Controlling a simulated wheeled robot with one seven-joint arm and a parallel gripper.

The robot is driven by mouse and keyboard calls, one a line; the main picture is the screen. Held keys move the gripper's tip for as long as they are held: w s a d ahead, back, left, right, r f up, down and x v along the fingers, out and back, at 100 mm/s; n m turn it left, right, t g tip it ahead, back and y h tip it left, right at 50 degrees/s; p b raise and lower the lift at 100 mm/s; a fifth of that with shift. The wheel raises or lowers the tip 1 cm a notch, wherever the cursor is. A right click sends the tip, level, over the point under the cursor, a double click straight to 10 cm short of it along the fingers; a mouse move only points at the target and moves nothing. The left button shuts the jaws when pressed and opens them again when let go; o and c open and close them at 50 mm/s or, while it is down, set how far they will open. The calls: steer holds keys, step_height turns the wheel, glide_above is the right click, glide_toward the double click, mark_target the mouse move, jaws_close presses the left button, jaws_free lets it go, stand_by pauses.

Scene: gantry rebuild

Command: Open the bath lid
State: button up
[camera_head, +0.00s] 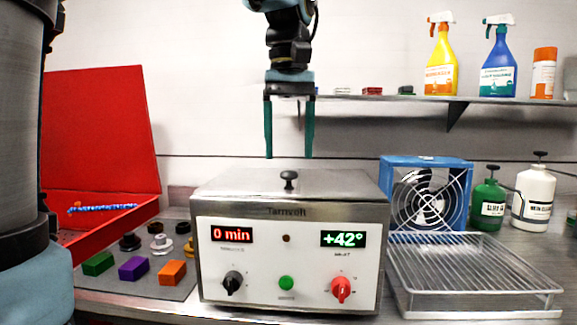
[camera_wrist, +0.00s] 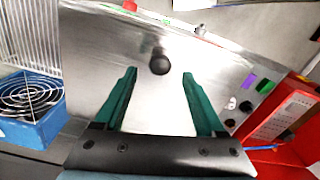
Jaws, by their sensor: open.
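The bath (camera_head: 290,255) is a steel box with a white front panel, two displays, two knobs and a green button. Its flat metal lid (camera_head: 240,183) is on top and looks shut. A black knob handle (camera_head: 289,180) stands at the lid's middle. My gripper (camera_head: 288,157) is open and empty, pointing down above the handle with a small gap. In the wrist view, the green fingers (camera_wrist: 160,75) are spread wide. The handle (camera_wrist: 160,62) shows between and beyond the fingertips, over the shiny lid (camera_wrist: 105,50).
A red open case (camera_head: 100,130), colored blocks (camera_head: 133,268) and black parts lie left. A wire rack (camera_head: 470,270), blue fan (camera_head: 425,195) and two bottles stand right. A shelf (camera_head: 420,98) with spray bottles is behind. The air above the lid is clear apart from my gripper.

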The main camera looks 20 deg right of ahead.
mark_target(289, 171)
steer(key=shift+f, duration=2)
steer(key=shift+c, duration=0.3)
jaws_close()
